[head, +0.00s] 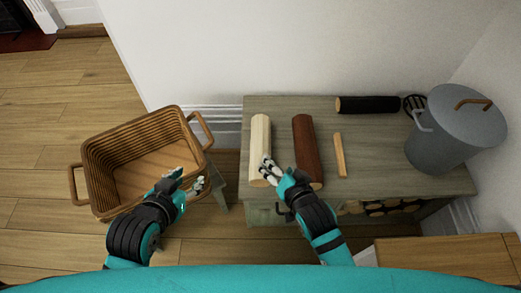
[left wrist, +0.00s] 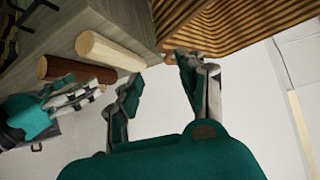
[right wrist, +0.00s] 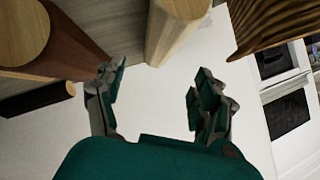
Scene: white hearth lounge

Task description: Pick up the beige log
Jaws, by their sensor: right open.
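The beige log (head: 260,140) lies lengthwise on the left part of the grey wooden bench (head: 225,0). My right gripper (head: 270,171) is open at the log's near end, overlapping it in the head view. In the right wrist view, the beige log (right wrist: 172,35) is beyond and between the open fingers (right wrist: 155,92), with nothing held. My left gripper (head: 190,182) is over the basket's near right side. It is open and empty in the left wrist view (left wrist: 165,85), where the beige log (left wrist: 110,52) also shows.
A wicker basket (head: 98,165) stands left of the bench. A red-brown log (head: 305,145), a thin light stick (head: 340,155), a black log (head: 368,105) and a grey lidded bucket (head: 440,150) are on the bench. A white wall stands behind. Wooden floor is clear at far left.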

